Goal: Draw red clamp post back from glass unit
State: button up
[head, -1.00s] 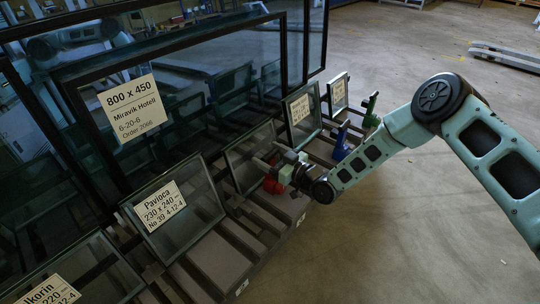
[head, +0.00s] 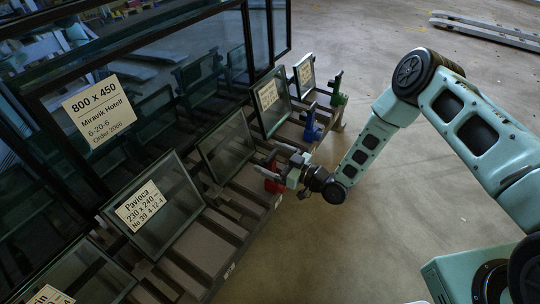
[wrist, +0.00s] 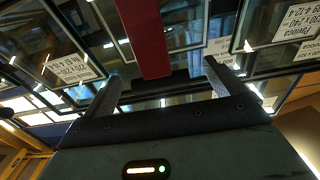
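The red clamp post (head: 272,184) stands at the front of the rack, to the right of a small glass unit (head: 226,147) with a gap between them in the head view. My gripper (head: 276,160) is at the upper part of the post. In the wrist view the red bar of the post (wrist: 150,38) comes down between my two fingers (wrist: 162,80). My gripper hides part of the post in the head view.
A blue clamp post (head: 312,125) and a green one (head: 337,92) stand farther along the rack. The Pavioca glass unit (head: 170,195) leans nearer, on the left. A large 800 x 450 pane (head: 150,85) stands behind. The floor at right is open.

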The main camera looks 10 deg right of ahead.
jog(key=shift+r, duration=0.1)
jog(key=shift+s+d, duration=0.2)
jog(key=shift+d, duration=0.15)
jog(key=p+v, duration=0.4)
jog(key=v, duration=1.2)
jog(key=shift+s+d, duration=0.2)
